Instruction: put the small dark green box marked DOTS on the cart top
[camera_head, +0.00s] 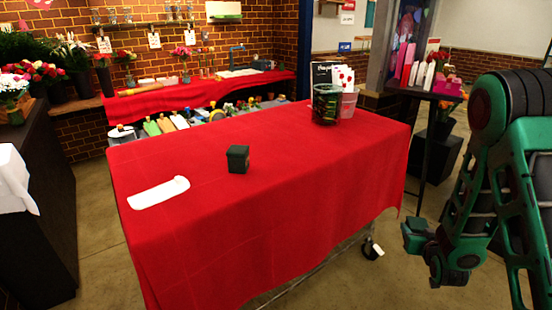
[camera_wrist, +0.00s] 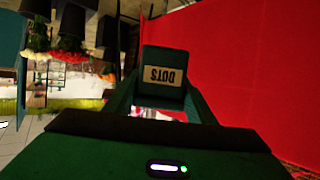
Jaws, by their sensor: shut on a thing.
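In the wrist view the small dark green box marked DOTS (camera_wrist: 165,60) sits between the fingers of my gripper (camera_wrist: 161,103), which is shut on it. Its pale label reads upside down. In the head view the end of my arm is low at the right, beside the cart's right side; I cannot make out the held box there. The cart top (camera_head: 290,170) is covered by a red cloth hanging over its sides. The red cloth also fills the right of the wrist view (camera_wrist: 250,70).
Another small dark box (camera_head: 238,158) stands on the cart, its marking unreadable. A white sheet (camera_head: 159,192) lies to its left. A dark container (camera_head: 326,103) and a pot with roses (camera_head: 348,104) stand at the back right. The cloth's front middle is clear.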

